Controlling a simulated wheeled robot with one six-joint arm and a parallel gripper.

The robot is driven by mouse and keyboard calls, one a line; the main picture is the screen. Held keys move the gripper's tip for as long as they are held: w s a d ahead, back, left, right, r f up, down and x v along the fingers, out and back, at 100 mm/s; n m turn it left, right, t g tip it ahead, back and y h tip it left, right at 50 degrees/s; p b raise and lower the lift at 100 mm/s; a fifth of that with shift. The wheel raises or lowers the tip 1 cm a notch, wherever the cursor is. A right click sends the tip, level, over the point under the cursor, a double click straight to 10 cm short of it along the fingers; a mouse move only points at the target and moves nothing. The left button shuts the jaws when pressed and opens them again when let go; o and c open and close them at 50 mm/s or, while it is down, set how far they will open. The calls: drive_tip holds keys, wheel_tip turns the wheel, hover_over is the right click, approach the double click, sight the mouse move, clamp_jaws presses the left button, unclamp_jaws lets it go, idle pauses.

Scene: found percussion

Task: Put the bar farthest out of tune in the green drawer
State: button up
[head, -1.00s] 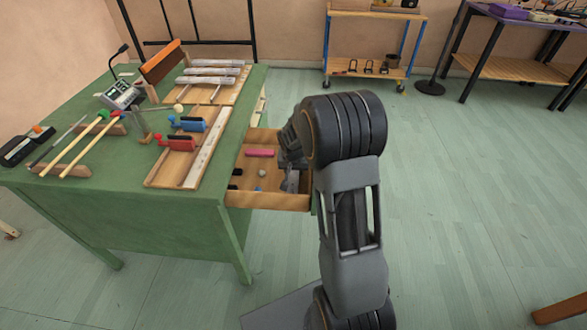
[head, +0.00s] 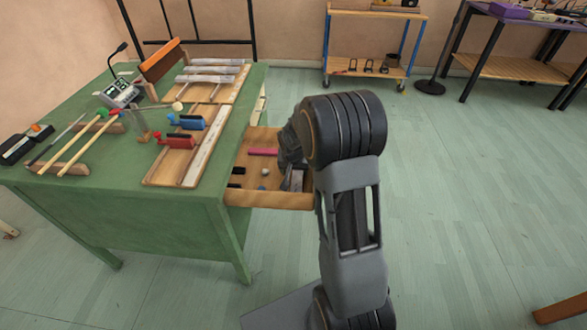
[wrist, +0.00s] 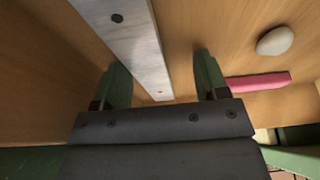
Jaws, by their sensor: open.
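The drawer (head: 268,199) of the green table (head: 190,215) is pulled out, with bare wood showing. In the wrist view a grey metal bar (wrist: 128,38) with dark holes lies against wood, apparently in the drawer, and runs between my fingers. Part of it shows at the drawer's right side in the head view (head: 297,181). My gripper (wrist: 160,75) is open, its green fingers on either side of the bar with gaps. In the head view my own arm hides much of the gripper. More light bars (head: 212,71) lie on the table's rack.
The drawer also holds a pink block (head: 263,152), a pale round piece (head: 265,171) and dark small pieces (head: 237,171). Red (head: 178,141) and blue (head: 190,122) clamp-like tools, mallets (head: 83,146) and a meter (head: 120,93) are on the table.

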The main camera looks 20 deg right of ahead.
drive_tip(key=s+a+r+n+p, duration=0.2)
drive_tip(key=s+r+p, duration=0.5)
drive_tip(key=r, duration=0.5)
drive_tip(key=s+a+r+n+y+p, duration=0.1)
drive_tip(key=s+a+r+p, duration=0.4)
drive_tip(key=r, duration=0.7)
drive_tip(key=s+a+r+n+p, duration=0.3)
drive_tip(key=s+r+p, duration=0.6)
drive_tip(key=r, duration=0.4)
drive_tip(key=shift+s+a+y+p, duration=0.2)
drive_tip(key=shift+a+y+p, duration=0.1)
drive_tip(key=shift+p, duration=0.45)
drive_tip(key=shift+r+t, duration=0.3)
drive_tip(key=shift+r, duration=0.25)
drive_tip(key=shift+c, duration=0.2)
